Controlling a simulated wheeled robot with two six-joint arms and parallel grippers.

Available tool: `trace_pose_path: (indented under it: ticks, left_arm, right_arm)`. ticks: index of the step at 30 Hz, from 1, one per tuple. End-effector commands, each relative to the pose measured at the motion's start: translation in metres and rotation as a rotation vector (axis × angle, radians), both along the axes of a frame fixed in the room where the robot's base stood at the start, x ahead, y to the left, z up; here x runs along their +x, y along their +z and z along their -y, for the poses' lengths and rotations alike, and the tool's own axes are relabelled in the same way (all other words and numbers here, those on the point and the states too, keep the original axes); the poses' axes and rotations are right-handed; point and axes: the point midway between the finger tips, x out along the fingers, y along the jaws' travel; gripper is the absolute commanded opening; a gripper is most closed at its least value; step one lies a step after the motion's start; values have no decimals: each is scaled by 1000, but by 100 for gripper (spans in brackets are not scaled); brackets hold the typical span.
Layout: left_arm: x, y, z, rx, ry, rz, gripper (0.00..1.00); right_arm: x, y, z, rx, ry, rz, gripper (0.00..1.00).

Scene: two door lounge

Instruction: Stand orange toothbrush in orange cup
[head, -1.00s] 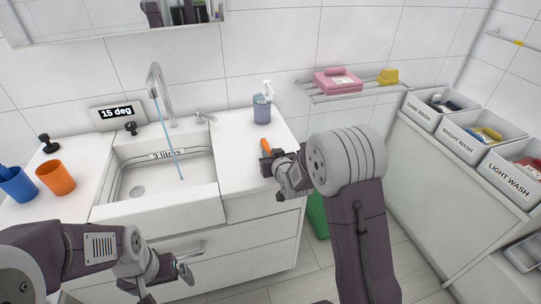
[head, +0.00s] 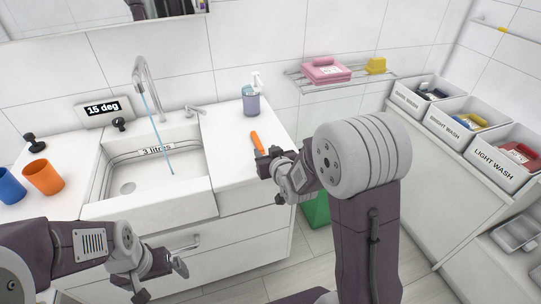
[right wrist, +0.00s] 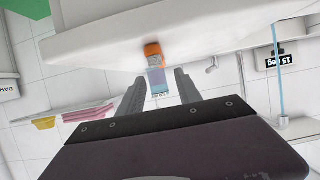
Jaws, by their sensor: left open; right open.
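The orange toothbrush (head: 257,142) lies on the white counter right of the sink. Its near part is hidden behind my right gripper in the head view. My right gripper (head: 268,162) is open at the counter's front edge, close to the toothbrush. In the right wrist view, an orange end of the toothbrush (right wrist: 152,50) shows just beyond and between the open fingers (right wrist: 158,76). The orange cup (head: 43,177) stands upright on the counter left of the sink, and nothing shows in it. My left gripper (head: 160,278) is open and empty, low in front of the drawers.
A blue cup (head: 9,186) stands left of the orange cup. The sink (head: 155,180) with running water lies between the two counter parts. A soap dispenser (head: 251,104) stands behind the toothbrush. Labelled wash boxes (head: 507,160) line the right side.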

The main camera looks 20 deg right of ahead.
Motion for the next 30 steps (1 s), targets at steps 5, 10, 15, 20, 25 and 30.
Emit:
trace_pose_path:
  ticks: [5, 10, 15, 20, 25, 30]
  left_arm:
    - [0, -12, 0, 0, 0, 0, 100]
    - [0, -18, 0, 0, 0, 0, 100]
    - [0, -18, 0, 0, 0, 0, 100]
    - [0, -17, 0, 0, 0, 0, 100]
    - [0, -17, 0, 0, 0, 0, 100]
    - [0, -17, 0, 0, 0, 0, 100]
  right_arm:
    - [-32, 11, 1, 0, 0, 5, 41]
    - [-45, 17, 1, 0, 0, 2, 41]
    - [-48, 19, 2, 0, 0, -1, 41]
    - [-76, -27, 4, 1, -10, -230, 41]
    - [-171, -99, 8, 6, -30, -729, 41]
    - [-243, -118, 8, 11, -40, -1033, 41]
